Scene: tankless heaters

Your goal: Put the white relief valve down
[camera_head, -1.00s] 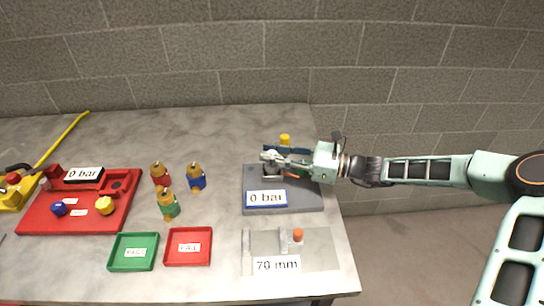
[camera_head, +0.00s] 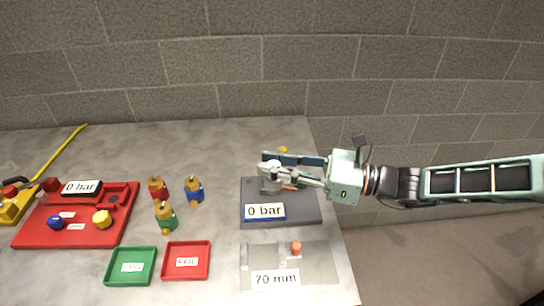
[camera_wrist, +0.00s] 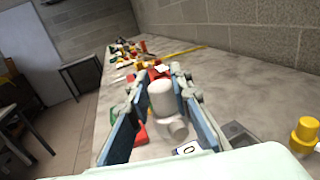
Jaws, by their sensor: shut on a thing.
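My gripper (camera_head: 272,172) is shut on the white relief valve. The valve shows in the wrist view (camera_wrist: 164,102) as a white rounded body with a short side branch, between the blue-lined fingers. In the head view the valve is partly covered by the fingers, over the grey fixture (camera_head: 300,215) labelled "0 bar". I cannot tell the exact gap between valve and fixture.
A red fixture (camera_head: 120,218) stands on the left, with several brass-and-coloured valves (camera_head: 194,191) right of it. A green tray (camera_head: 112,277) and a red tray (camera_head: 168,273) lie in front. A "70 mm" gauge plate (camera_head: 320,257) lies at front right.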

